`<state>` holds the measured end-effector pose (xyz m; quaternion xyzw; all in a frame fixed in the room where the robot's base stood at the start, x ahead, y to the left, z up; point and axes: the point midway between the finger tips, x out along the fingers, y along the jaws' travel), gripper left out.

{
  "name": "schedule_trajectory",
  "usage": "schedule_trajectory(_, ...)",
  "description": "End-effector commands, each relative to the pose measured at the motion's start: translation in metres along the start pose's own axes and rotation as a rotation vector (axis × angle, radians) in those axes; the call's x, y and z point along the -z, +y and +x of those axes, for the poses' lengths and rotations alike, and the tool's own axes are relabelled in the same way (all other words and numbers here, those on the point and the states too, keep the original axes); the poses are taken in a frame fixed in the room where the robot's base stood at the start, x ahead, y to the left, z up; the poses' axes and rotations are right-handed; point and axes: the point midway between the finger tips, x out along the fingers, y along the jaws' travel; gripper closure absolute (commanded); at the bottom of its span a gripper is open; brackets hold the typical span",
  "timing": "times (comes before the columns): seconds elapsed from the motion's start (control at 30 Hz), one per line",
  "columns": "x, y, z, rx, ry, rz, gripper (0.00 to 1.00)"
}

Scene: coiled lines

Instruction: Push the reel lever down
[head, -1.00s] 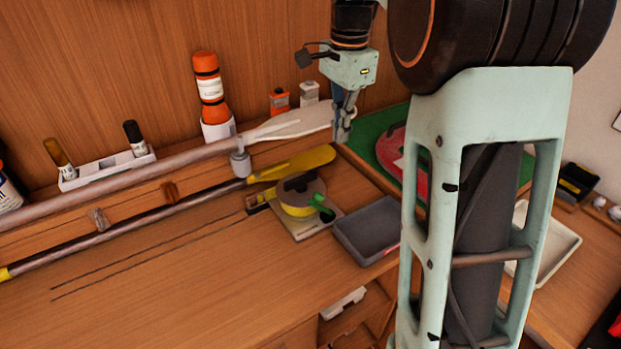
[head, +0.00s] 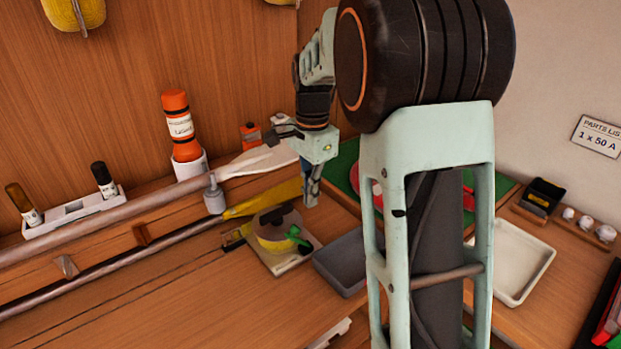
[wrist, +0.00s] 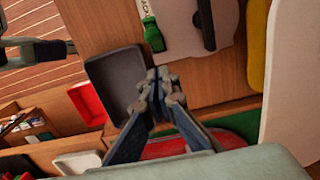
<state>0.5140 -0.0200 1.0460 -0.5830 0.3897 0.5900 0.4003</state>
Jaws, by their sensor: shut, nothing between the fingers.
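The reel (head: 270,239) is a round yellow drum on a pale base plate on the wooden bench. A black piece (head: 284,214) lies across its top and a green handle-like piece (head: 297,236) sits at its right front; I cannot tell which is the lever. In the wrist view the green piece (wrist: 153,37) and a black bar (wrist: 205,25) show at the top edge, beside and on the pale plate (wrist: 183,30). My gripper (head: 310,203) is shut and empty, pointing down, above and behind the reel's right side. Its fingertips (wrist: 160,78) are apart from the reel.
A grey tray (head: 340,262) stands right of the reel, close to my gripper. Paddles with long shafts (head: 120,209) lie behind it. An orange bottle (head: 180,125) stands at the back. A white tray (head: 522,262) is at right. The bench front left is clear.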

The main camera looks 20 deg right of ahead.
Motion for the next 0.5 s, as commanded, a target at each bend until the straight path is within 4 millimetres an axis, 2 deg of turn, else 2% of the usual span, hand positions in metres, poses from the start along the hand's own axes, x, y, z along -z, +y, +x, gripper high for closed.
schedule_trajectory(0.07, 0.0, 0.001, 0.017, -0.003, -0.002, 0.0, 1.0)
schedule_trajectory(0.2, -0.017, 0.001, 0.031, -0.002, -0.001, -0.002, 1.0)
schedule_trajectory(0.5, -0.028, 0.0, 0.043, 0.001, 0.001, 0.0, 1.0)
